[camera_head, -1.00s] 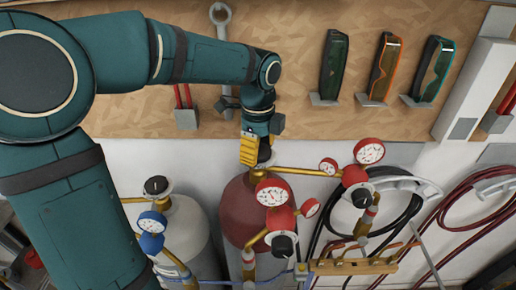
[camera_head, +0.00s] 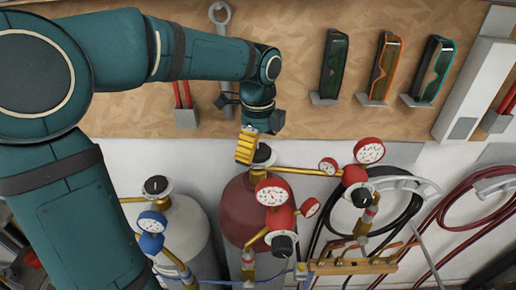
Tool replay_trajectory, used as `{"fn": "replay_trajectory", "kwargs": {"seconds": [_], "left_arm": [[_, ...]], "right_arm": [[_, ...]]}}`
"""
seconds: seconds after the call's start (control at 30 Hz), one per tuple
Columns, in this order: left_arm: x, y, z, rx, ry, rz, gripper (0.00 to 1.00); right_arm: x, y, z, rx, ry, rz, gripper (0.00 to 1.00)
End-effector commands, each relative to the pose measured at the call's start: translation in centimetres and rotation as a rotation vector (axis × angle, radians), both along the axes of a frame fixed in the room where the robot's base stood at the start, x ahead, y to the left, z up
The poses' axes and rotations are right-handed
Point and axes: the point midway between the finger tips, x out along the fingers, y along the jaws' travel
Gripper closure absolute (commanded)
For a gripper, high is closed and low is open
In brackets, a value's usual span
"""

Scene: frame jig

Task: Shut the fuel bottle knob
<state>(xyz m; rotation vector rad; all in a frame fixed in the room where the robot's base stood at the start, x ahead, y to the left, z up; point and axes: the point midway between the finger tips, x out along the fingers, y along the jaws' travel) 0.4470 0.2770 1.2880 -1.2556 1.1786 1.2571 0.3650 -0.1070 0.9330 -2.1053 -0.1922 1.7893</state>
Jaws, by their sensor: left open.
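The dark red bottle (camera_head: 236,215), which looks like the fuel bottle, stands upright in the middle. Its dark knob (camera_head: 263,153) is on top, beside a brass pipe. My left gripper (camera_head: 245,150) has yellow fingers and is open. It points down just left of the knob, close to it; I cannot tell whether they touch. The fingers overlap in this view, so the gap between them is hidden. My right gripper is not in view.
A grey bottle (camera_head: 187,232) with a black knob (camera_head: 157,186) and a blue gauge (camera_head: 151,223) stands to the left. Red gauges (camera_head: 272,193) and a regulator (camera_head: 282,243) crowd the red bottle's front right. Hoses (camera_head: 396,205) hang right. Goggles (camera_head: 384,68) hang on the board behind.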

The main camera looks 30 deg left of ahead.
Motion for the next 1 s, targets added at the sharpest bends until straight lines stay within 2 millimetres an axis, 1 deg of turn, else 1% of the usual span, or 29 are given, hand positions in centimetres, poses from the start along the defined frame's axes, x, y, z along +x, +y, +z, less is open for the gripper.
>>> {"fn": "replay_trajectory", "kwargs": {"seconds": [0.17, 0.3, 0.5, 0.6, 0.7, 1.0], "left_arm": [[0.1, 0.0, 3.2, -0.001, -0.006, 0.000, 0.02], [0.1, -0.1, 6.1, -0.001, -0.004, -0.002, 0.02], [0.1, -0.1, 9.4, -0.001, -0.002, -0.001, 0.02], [0.0, -0.1, 10.4, -0.001, -0.001, -0.001, 0.02], [0.0, -0.1, 11.0, -0.001, 0.001, -0.002, 0.02], [0.0, -0.1, 11.1, -0.001, 0.001, -0.001, 0.02]], "right_arm": [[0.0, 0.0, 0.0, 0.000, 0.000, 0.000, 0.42], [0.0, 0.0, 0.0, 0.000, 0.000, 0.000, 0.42], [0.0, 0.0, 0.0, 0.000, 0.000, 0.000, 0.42], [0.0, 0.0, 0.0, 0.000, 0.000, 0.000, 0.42], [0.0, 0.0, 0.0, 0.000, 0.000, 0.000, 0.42], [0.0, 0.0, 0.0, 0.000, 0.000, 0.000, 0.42]]}}
